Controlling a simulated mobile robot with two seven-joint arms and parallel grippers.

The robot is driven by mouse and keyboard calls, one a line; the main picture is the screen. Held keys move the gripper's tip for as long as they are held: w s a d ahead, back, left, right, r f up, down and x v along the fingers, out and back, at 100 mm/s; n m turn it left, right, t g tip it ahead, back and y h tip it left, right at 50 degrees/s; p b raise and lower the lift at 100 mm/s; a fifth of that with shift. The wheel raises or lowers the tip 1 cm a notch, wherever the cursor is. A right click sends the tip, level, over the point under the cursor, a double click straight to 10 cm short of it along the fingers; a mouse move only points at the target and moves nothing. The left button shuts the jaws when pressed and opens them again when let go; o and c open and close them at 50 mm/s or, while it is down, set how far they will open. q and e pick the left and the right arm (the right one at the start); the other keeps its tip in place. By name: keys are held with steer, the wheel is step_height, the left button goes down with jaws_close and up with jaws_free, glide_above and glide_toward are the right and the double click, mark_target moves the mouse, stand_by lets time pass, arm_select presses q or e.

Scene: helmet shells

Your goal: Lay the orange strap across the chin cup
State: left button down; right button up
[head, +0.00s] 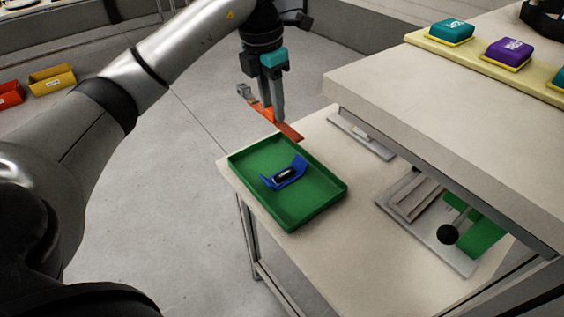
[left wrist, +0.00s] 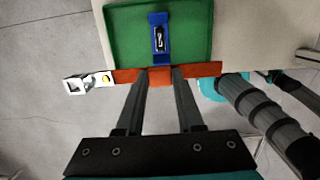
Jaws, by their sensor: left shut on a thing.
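The orange strap (head: 287,130) is a flat band with a pale buckle-like piece at its left end. My left gripper (head: 271,112) is shut on the strap near its middle, seen also in the left wrist view, where the strap (left wrist: 202,70) runs crosswise between the fingers. It appears held above the tray's far corner in the head view, apart from the cup. The blue chin cup (head: 292,177), with raised ends and a black insert, lies in the green tray (head: 318,213). The cup (left wrist: 160,20) shows beyond the strap in the left wrist view. My right gripper is not in view.
The tray sits on the pale lower table (head: 349,229). A raised shelf (head: 440,110) overhangs at right, carrying teal (head: 452,29) and purple (head: 507,52) pads. Below it stands a fixture with a black ball knob (head: 447,235).

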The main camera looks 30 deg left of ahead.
arm_select(q)
steer(key=shift+f+b, duration=1.5)
steer(key=shift+f, duration=7.15)
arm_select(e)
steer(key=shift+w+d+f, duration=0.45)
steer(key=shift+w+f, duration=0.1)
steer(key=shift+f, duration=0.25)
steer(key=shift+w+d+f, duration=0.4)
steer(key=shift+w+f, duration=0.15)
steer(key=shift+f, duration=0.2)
